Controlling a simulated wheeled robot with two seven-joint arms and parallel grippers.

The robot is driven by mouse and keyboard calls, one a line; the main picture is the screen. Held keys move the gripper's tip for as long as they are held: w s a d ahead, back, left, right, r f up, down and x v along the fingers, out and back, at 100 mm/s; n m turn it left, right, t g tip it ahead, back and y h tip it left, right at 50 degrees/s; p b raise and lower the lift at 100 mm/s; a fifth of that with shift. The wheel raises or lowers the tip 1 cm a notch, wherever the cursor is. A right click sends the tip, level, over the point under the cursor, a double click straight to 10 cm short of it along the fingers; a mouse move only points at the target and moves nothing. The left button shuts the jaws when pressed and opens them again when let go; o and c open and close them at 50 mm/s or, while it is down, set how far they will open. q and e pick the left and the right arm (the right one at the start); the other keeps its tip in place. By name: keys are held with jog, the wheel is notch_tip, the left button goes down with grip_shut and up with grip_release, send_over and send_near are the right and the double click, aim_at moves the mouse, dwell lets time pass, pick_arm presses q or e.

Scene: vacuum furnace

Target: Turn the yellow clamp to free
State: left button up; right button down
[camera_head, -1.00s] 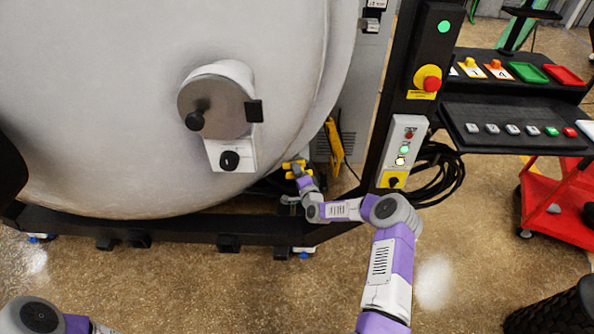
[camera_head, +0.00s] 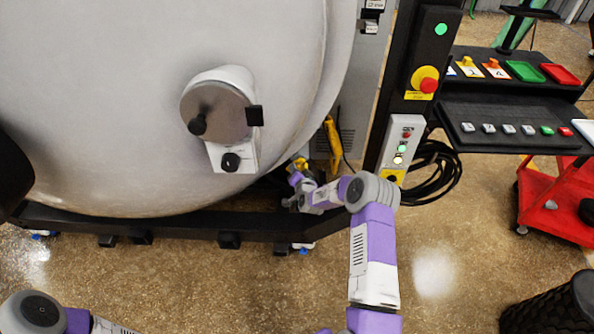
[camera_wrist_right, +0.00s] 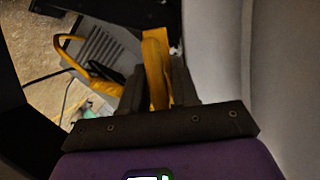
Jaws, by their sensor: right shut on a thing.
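The yellow clamp (camera_head: 299,163) is at the lower right edge of the big pale furnace door (camera_head: 110,100). In the head view it is small and partly hidden by my right gripper (camera_head: 297,172). In the right wrist view the clamp (camera_wrist_right: 155,60) is an upright yellow bar between the two dark fingers of my right gripper (camera_wrist_right: 158,92), which is shut on it.
A yellow handle-like part (camera_head: 333,148) stands right of the clamp; it also shows in the wrist view (camera_wrist_right: 85,62). The dark post with a control box (camera_head: 402,145) and black cables (camera_head: 440,175) are further right. The floor in front is clear.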

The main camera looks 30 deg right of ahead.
dwell(0.5)
jog(key=c, duration=1.1)
grip_release()
jog(key=shift+s, duration=0.1)
jog(key=shift+p+v, duration=1.15)
jog(key=shift+v, duration=2.6)
